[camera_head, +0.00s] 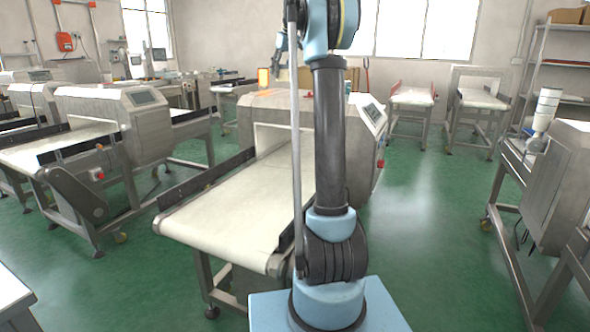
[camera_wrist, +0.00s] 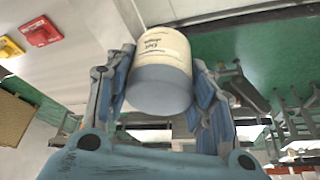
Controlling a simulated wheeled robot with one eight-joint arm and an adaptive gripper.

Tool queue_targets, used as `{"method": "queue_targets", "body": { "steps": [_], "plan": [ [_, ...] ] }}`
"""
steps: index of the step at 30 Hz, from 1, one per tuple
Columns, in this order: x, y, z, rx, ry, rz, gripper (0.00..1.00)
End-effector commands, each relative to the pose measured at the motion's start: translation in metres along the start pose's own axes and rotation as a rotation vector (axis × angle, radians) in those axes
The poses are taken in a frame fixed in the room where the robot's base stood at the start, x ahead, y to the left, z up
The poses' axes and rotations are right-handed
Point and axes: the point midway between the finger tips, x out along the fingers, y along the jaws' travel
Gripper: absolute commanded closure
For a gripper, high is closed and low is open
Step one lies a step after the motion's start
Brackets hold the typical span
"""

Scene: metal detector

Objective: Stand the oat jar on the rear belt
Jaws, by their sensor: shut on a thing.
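The oat jar (camera_wrist: 162,62), cream with dark lettering and a blue-grey end, is between the two fingers of my gripper (camera_wrist: 163,78) in the wrist view. The fingers are shut on its sides, and it looks tilted in this view. The front belt (camera_head: 230,205) of this detector is bare. The rear belt is hidden behind the detector housing and my arm.
Other detectors (camera_head: 140,118) stand left and right; green floor (camera_head: 420,220) is clear at right.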

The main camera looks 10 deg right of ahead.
Motion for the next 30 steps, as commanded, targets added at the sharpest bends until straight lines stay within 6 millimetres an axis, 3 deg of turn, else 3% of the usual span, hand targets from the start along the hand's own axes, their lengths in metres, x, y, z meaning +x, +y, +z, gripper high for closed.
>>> {"method": "queue_targets", "body": {
  "steps": [5,14,20,30],
  "plan": [
    [0.023,-0.002,0.008,-0.003,0.0,-0.001,0.77],
    [0.103,-0.005,0.051,-0.002,0.0,-0.002,0.77],
    [0.155,-0.011,0.09,-0.002,0.0,-0.002,0.77],
    [0.23,-0.034,0.173,-0.001,0.0,-0.003,0.77]
  ]
}}
